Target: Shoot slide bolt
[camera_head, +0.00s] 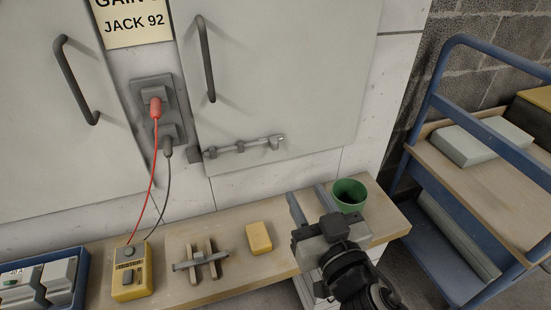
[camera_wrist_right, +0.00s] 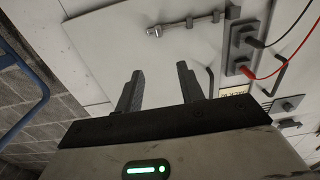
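The slide bolt (camera_head: 243,146) is a thin grey rod in brackets along the lower edge of the right cabinet door (camera_head: 280,75). A dark grey block (camera_head: 194,155) sits just left of its left end; I cannot tell whether the rod enters it. The bolt also shows at the top of the right wrist view (camera_wrist_right: 188,23), with a rounded end at its left there. My right gripper (camera_head: 306,190) is below and right of the bolt, over the bench, apart from everything. Its two fingers are spread and empty in the wrist view (camera_wrist_right: 159,69). My left gripper is out of view.
The wooden bench (camera_head: 225,285) holds a yellow meter (camera_head: 131,272), a wooden rack with a grey rod (camera_head: 202,263), a yellow block (camera_head: 259,238) and a green cup (camera_head: 348,195). Red and black leads run to a socket (camera_head: 152,95). A blue trolley (camera_head: 440,80) stands right.

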